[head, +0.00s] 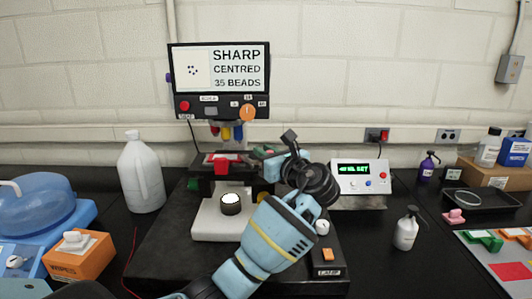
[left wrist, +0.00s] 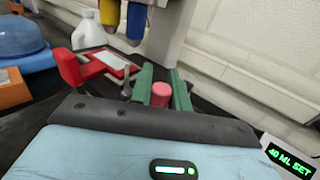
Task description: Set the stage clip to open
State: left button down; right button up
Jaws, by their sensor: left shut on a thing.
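My left gripper (head: 270,158) reaches in from the right side of the microscope's stage. In the left wrist view its two green fingers (left wrist: 162,90) are shut on a short pinkish-red knob (left wrist: 160,95). The knob is at the stage; I cannot tell whether it belongs to the stage clip or which setting it is in. A red holder (head: 222,160) with a pale slide lies on the stage left of the fingers; it also shows in the left wrist view (left wrist: 72,70). My wrist and fingers hide the stage's right side. My right gripper is out of view.
A screen (head: 219,68) above reads SHARP, CENTRED, 35 BEADS. Coloured objectives (head: 226,132) hang just above the stage. A round lamp (head: 231,203) sits below it. A white jug (head: 140,172) stands left, and a control box (head: 360,178) with a green display stands right.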

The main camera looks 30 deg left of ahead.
pick_arm(q)
jog(key=shift+t, duration=0.3)
jog(key=m+t+h, duration=0.2)
jog(key=s+m+t+h, duration=0.1)
jog(key=m+t+h, duration=0.1)
jog(key=d+m+t+h, duration=0.1)
jog(key=m+t+h, duration=0.1)
jog(key=shift+s+d+t, duration=0.1)
jog(key=shift+s+t, duration=0.25)
jog(key=shift+t, duration=0.05)
jog(key=m+t+h, duration=0.1)
jog(key=m+h, duration=0.1)
jog(key=h, duration=0.1)
jog(key=s+m+t+h, duration=0.1)
jog(key=m+h, duration=0.1)
jog(key=m+t+h, duration=0.1)
jog(key=h, duration=0.2)
jog(key=shift+s+d+m+h, duration=0.2)
jog(key=shift+s+m+h, duration=0.1)
jog(key=shift+s+m, duration=0.1)
jog(key=shift+h, duration=0.3)
jog(key=c, duration=1.3)
grip_release()
jog(key=shift+s+d, duration=0.15)
jog(key=shift+s, duration=1.8)
jog(key=shift+s+d, duration=0.15)
jog(key=shift+s, duration=1.8)
